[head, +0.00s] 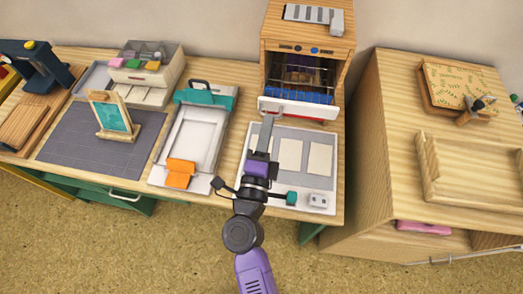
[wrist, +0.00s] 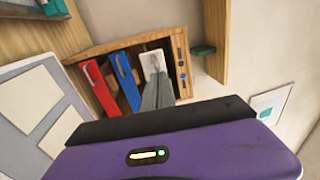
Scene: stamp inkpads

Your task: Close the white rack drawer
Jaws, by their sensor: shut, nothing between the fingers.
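The wooden rack cabinet (head: 346,48) stands at the back of the table with its front open. In the wrist view the cabinet (wrist: 105,47) looks turned sideways, and the white rack drawer (wrist: 151,61) shows as a white front with a small handle, beside the blue and red ones. My gripper (head: 267,122) is shut and empty, in front of the cabinet's lower left. In the wrist view its fingertips (wrist: 158,84) overlap part of the white front; whether they touch it I cannot tell.
A blue drawer front (wrist: 126,75) and a red one (wrist: 100,87) sit beside the white one. A grey board with pale cards (head: 291,153) lies below my gripper. A white tray with a teal clamp (head: 207,97) is to the left. A second wooden table (head: 400,110) stands right.

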